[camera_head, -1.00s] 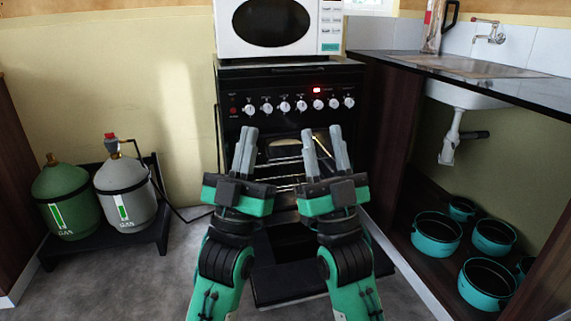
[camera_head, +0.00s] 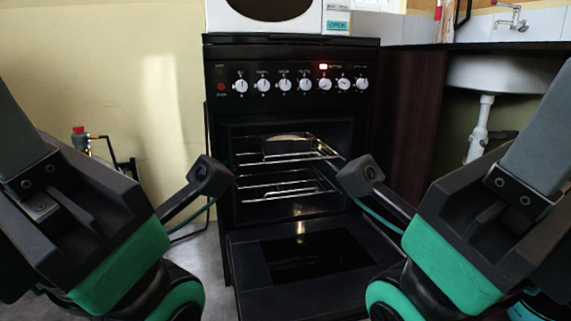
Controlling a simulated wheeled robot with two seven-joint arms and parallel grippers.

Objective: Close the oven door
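The black oven (camera_head: 290,115) stands straight ahead in the head view, with white knobs and a red display. Its door (camera_head: 247,270) is open, folded down toward me, with its glass panel facing up. The lit cavity shows behind it. My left gripper (camera_head: 80,205) is large at the left edge, and my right gripper (camera_head: 500,210) at the right edge. Both are near the camera, on either side of the open door, with no visible contact with it.
Wire racks (camera_head: 275,188) and a tray (camera_head: 287,144) sit inside the oven. A white microwave (camera_head: 265,18) stands on top. A dark cabinet side (camera_head: 405,125) and a sink (camera_head: 490,75) are to the right. A gas bottle valve (camera_head: 80,140) shows at the left.

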